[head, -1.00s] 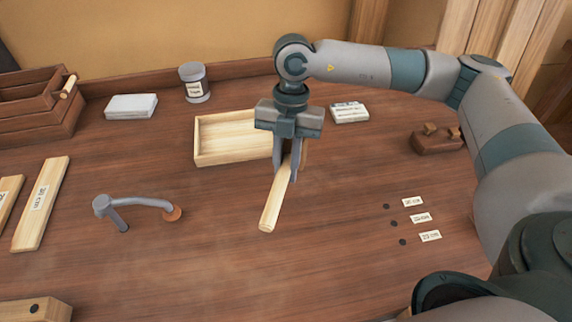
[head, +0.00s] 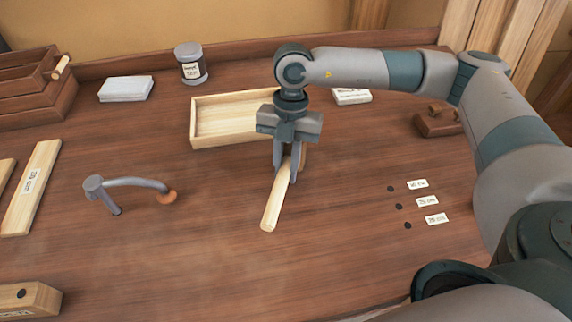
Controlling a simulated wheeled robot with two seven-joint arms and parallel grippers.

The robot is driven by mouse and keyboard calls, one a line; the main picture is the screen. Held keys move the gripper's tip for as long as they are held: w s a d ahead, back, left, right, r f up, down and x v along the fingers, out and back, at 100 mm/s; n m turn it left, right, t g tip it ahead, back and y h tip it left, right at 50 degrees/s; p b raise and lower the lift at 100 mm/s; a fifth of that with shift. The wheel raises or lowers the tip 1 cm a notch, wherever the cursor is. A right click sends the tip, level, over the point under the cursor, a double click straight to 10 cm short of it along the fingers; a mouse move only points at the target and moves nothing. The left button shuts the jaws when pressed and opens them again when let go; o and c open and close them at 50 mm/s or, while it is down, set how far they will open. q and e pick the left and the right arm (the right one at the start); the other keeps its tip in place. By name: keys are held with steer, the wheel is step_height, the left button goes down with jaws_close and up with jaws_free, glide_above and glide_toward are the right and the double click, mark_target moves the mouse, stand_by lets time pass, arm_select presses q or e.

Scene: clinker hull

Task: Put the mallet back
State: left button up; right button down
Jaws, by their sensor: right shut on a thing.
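The mallet (head: 273,208) is in my right gripper (head: 286,174), near the middle of the head view. Its pale wooden handle points toward the near side and slants slightly left. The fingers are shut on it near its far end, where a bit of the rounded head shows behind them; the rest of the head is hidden. I cannot tell whether the mallet touches the bench. My left gripper is out of view.
A shallow wooden tray (head: 194,128) is behind the gripper, its right end partly hidden. Small holes with labels (head: 427,202) and a wooden plane (head: 437,122) are right.

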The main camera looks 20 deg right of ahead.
steer(key=shift+f, duration=0.15)
arm_select(q)
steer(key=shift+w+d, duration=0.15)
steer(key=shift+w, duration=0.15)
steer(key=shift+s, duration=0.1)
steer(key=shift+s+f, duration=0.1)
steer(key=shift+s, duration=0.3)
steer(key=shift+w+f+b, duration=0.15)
steer(key=shift+b, duration=0.15)
arm_select(e)
steer(key=shift+f, duration=0.25)
arm_select(q)
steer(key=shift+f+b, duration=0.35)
steer(key=shift+b, duration=0.05)
arm_select(e)
steer(key=shift+s+d+f, duration=0.1)
steer(key=shift+d+f, duration=0.1)
steer(key=shift+f, duration=0.25)
